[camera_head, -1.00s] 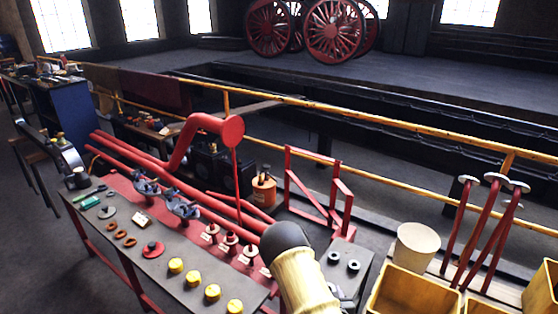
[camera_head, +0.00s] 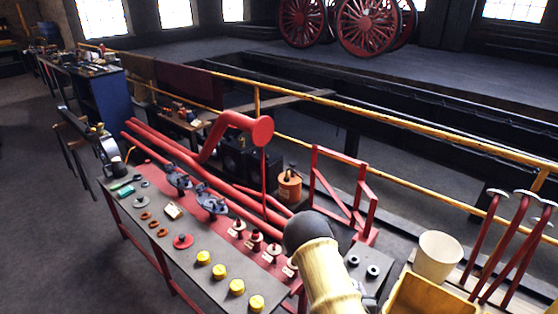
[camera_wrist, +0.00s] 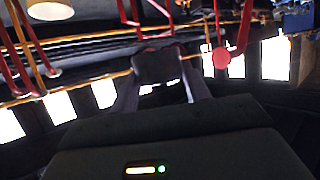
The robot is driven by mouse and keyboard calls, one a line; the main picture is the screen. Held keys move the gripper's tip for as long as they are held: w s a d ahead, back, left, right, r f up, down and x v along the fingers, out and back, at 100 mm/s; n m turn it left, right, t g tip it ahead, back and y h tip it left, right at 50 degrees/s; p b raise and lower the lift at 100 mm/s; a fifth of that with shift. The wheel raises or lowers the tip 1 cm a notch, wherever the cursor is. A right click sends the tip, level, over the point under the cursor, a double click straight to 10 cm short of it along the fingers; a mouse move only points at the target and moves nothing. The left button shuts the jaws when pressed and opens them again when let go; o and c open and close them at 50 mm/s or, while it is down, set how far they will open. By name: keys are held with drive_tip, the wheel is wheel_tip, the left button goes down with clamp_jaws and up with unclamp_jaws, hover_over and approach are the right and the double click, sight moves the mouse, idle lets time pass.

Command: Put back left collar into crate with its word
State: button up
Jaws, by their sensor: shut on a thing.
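In the wrist view my gripper (camera_wrist: 160,92) shows as two grey fingers with a dark, blocky piece (camera_wrist: 157,66) held between their tips. Its shape is too dark to tell whether it is the left collar. In the head view my pale arm hides most of the gripper. Two dark ring-shaped collars (camera_head: 353,261) (camera_head: 373,271) lie on a grey stand (camera_head: 375,257) right of my arm. A yellow wooden crate (camera_head: 398,298) stands at the lower right, cut by the frame edge. No word on it can be read.
A long grey and red bench (camera_head: 215,245) at the left carries yellow caps, rings and labelled red parts. A cream bucket (camera_head: 438,257) and red levers (camera_head: 508,235) stand at the right. A red frame (camera_head: 340,190), an orange can (camera_head: 290,186) and a yellow rail (camera_head: 420,120) lie behind.

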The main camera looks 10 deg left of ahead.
drive_tip(key=s+f, duration=0.4)
drive_tip(key=f, duration=0.1)
idle(0.3)
